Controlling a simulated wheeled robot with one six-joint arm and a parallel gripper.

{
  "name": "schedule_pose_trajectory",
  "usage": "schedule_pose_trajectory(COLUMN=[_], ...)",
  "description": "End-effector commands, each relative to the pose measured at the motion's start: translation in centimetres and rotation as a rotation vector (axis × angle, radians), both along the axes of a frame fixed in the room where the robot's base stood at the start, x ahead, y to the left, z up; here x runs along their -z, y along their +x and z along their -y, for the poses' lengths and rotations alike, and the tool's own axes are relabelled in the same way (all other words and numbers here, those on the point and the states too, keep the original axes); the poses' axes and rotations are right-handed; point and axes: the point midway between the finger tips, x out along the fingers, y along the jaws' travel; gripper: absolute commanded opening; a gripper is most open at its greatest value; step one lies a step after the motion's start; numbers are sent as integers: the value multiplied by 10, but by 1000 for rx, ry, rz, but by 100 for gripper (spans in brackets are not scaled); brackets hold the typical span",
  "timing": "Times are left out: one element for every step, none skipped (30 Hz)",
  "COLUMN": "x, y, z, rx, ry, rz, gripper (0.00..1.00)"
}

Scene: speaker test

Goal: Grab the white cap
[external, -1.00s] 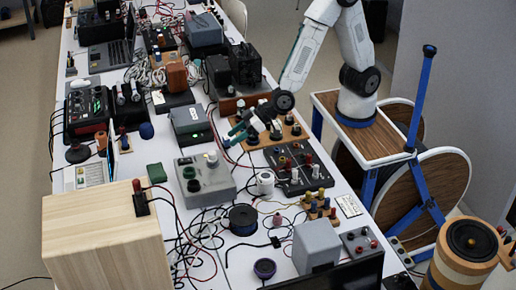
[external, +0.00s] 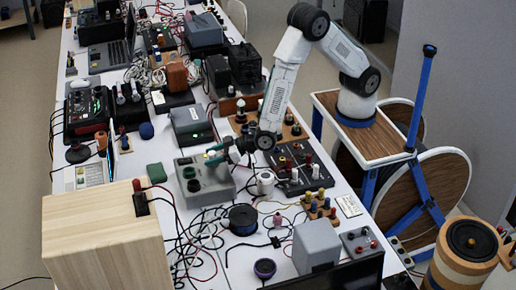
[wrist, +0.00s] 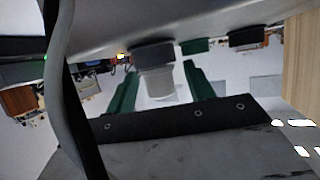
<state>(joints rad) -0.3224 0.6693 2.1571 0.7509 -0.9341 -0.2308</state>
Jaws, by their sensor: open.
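The white cap (wrist: 156,88) sits on a dark grey collar on the face of the grey box (external: 207,188). The wrist view shows the box upside down along the top. My gripper (wrist: 160,72) is open, with one green finger on each side of the cap and visible gaps between. In the external view my gripper (external: 212,156) is low over the back right of the grey box and mostly hides the cap.
A green knob (wrist: 195,46) and a dark knob (wrist: 246,38) stand on the same box. A black terminal board (external: 300,172) and a white spool (external: 265,182) are close on the right. A pale wooden box (external: 100,235) stands front left. Cables lie around.

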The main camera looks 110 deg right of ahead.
Motion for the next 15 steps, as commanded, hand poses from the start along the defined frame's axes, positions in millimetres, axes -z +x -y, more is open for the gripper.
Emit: schedule_pose_trajectory(x=[2, 2, 2, 2, 2, 2, 2, 2, 2, 2, 2, 2, 2, 2, 2], y=[4, 5, 6, 6, 6, 6, 6, 6, 6, 6, 6, 6, 6, 6, 6], z=[2, 2, 2, 2, 2, 2, 2, 2, 2, 2, 2, 2, 2, 2, 2], rx=[1, 1, 0, 0, 0, 0, 0, 0, 0, 0, 0, 0, 0, 0, 0], ry=[1, 1, 1, 1, 1, 1, 1, 1, 1, 1, 1, 1, 1, 1, 1], rz=[0, 0, 0, 0, 0, 0, 0, 0, 0, 0, 0, 0, 0, 0, 0], gripper=[53, 53, 53, 53, 53, 53, 53, 53, 50, 42, 34, 22, 14, 6, 5])
